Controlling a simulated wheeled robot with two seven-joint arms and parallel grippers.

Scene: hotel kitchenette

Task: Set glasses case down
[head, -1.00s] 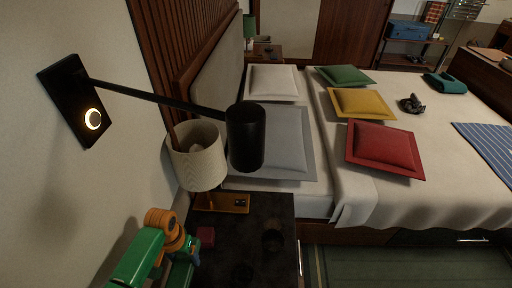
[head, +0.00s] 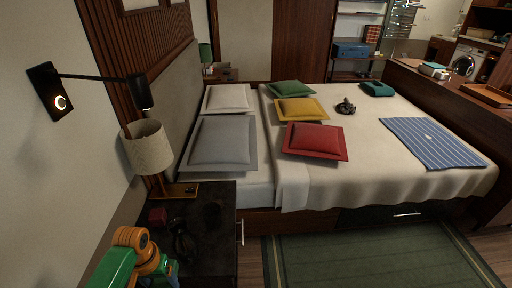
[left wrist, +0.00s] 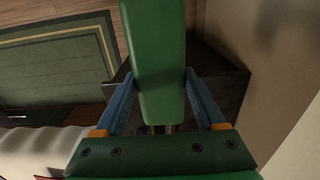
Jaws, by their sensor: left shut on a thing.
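The glasses case (left wrist: 160,60) shows as a long, smooth green thing in the left wrist view, running from the top edge down between the blue fingers. My left gripper (left wrist: 162,108) is shut on it. In the head view my left gripper (head: 165,274) is at the bottom left, by the near left part of the dark nightstand (head: 218,240). I cannot make out the case there. From these views I cannot tell whether the case touches the nightstand top. My right gripper is in neither view.
On the nightstand are a small red box (head: 157,216), a lamp with a cream shade (head: 147,147) and a dark, thin-looped thing (head: 182,243). The nightstand's right front looks bare. The bed (head: 330,175) is to the right; a wall lamp (head: 140,92) hangs above.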

